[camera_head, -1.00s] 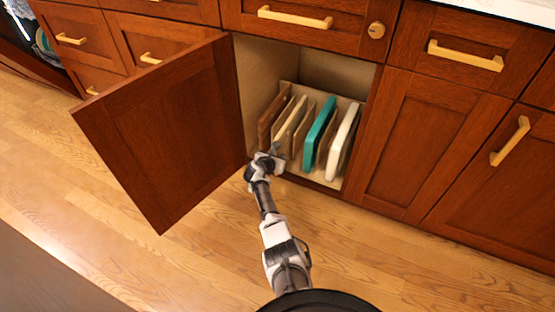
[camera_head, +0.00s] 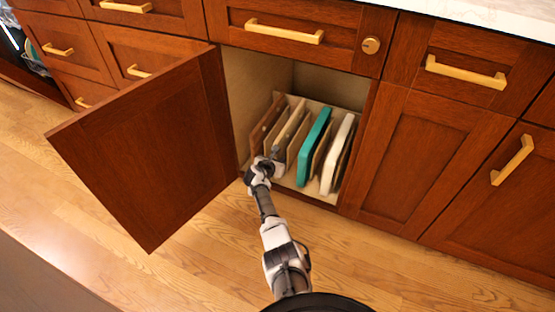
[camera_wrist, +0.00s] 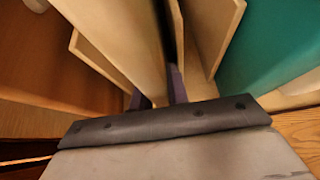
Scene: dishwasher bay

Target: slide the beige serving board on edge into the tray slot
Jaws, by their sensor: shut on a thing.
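The beige serving board (camera_head: 291,124) stands on edge in the tray slot of the open lower cabinet, between the brown board and the teal board. In the wrist view the beige board (camera_wrist: 125,35) runs away from me between two thin wooden dividers, the right one (camera_wrist: 212,35) close beside it. My gripper (camera_head: 275,153) is at the cabinet mouth, shut on the board's near edge. Its dark fingers (camera_wrist: 158,92) straddle that edge in the wrist view. The board's far end and lower edge are hidden.
A brown board (camera_head: 267,122) stands at left, a teal board (camera_head: 313,147) and a white board (camera_head: 337,152) at right. The open cabinet door (camera_head: 145,150) stands to the left of my arm. Clear wood floor (camera_head: 380,265) lies in front.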

